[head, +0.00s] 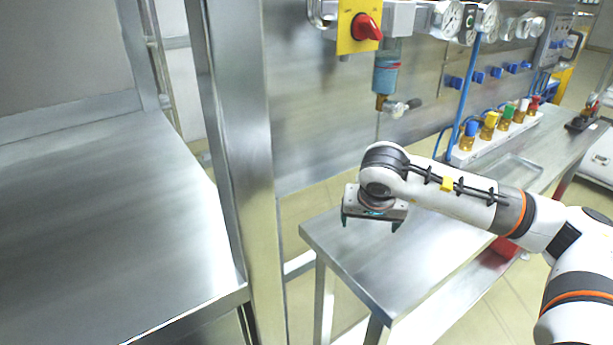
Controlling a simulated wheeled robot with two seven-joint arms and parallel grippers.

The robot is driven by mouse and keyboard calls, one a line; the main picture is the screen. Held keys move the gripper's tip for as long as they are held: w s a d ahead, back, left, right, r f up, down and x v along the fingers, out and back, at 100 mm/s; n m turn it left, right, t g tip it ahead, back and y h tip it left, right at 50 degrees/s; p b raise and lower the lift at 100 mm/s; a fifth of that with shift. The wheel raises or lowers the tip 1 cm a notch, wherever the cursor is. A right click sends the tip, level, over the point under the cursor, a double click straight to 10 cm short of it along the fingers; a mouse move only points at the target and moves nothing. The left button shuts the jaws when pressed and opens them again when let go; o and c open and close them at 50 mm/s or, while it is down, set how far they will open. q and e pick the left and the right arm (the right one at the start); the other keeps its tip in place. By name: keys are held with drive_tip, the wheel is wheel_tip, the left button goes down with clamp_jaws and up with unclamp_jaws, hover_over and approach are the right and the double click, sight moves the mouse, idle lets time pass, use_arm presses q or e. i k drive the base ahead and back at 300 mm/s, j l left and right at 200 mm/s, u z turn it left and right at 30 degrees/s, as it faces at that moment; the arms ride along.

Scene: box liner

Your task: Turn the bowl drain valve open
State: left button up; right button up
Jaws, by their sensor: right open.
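The bowl (386,76) is a small blue translucent filter bowl with a reddish band near its top. It hangs under the panel's air line, right of centre in the head view. Its drain valve (396,106) sits below it, a brass body with a small silver and dark handle pointing right. My right gripper (371,221) is below and slightly left of the valve in the picture, pointing down, with its fingers apart and nothing between them. It is apart from the valve. My left gripper is not in view.
A red knob on a yellow plate (357,27) is above left of the bowl. Gauges (447,18) line the panel top. A steel post (246,150) stands left. The steel bench (340,243) is below my gripper. Coloured-cap valves (489,125) stand on a white block right.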

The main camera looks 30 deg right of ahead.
sight(395, 109)
drive_tip(key=k, duration=1)
